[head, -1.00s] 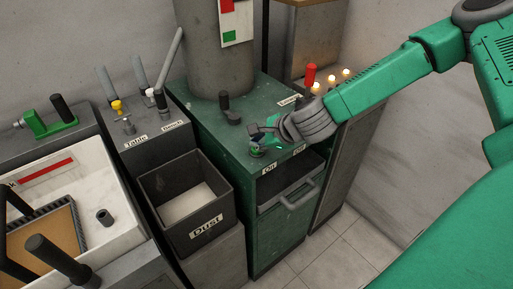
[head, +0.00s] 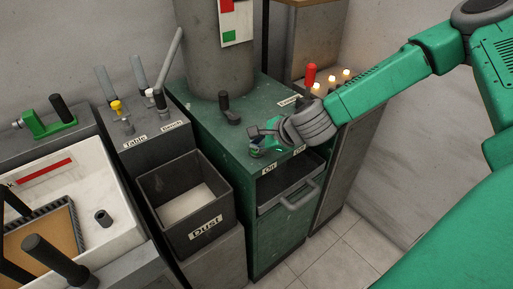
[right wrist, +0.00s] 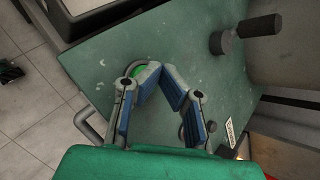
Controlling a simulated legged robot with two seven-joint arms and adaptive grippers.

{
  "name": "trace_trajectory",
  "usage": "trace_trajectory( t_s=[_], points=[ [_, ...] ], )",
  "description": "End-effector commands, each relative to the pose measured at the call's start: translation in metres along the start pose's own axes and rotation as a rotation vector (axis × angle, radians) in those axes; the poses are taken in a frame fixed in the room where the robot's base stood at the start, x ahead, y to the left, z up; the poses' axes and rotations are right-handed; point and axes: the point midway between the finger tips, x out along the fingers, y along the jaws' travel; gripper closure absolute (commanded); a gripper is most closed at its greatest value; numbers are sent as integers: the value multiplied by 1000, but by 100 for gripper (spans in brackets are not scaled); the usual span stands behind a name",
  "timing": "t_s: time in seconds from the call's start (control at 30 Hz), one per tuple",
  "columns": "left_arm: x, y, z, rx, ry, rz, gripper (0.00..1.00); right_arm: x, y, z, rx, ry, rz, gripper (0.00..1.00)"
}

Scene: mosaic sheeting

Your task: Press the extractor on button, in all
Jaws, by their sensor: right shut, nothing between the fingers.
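The green extractor cabinet (head: 205,120) stands in the middle of the head view. Its top has an "On" label (head: 270,168) and an "Off" label (head: 299,149) near the front edge. In the right wrist view the round green on button (right wrist: 138,71) shows partly behind a fingertip. My right gripper (right wrist: 160,72) is shut and empty, its fingertips meeting over the button's edge. I cannot tell if they touch or press it. In the head view the right gripper (head: 260,141) hides most of the button. My left gripper is not in view.
A dark knobbed handle (head: 228,108) stands on the cabinet top behind the gripper; it also shows in the right wrist view (right wrist: 245,34). A thick grey pipe (head: 205,50) rises behind it. A dust bin (head: 160,215) is left. Small lights and a red cylinder (head: 310,75) stand right.

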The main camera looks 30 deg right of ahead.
Motion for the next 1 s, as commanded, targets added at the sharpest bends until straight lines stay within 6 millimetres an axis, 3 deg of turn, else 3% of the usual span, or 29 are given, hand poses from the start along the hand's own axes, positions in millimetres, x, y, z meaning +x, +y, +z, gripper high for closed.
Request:
trace_trajectory(
  t_s=[0.37, 0.73, 1.0],
  points=[
    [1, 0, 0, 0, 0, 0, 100, 1, 1, -1, 0, 2, 1, 100],
    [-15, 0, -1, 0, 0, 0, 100, -12, -9, 7, 0, 1, 1, 100],
    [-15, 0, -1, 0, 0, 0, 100, -12, -9, 7, 0, 1, 1, 100]
  ],
)
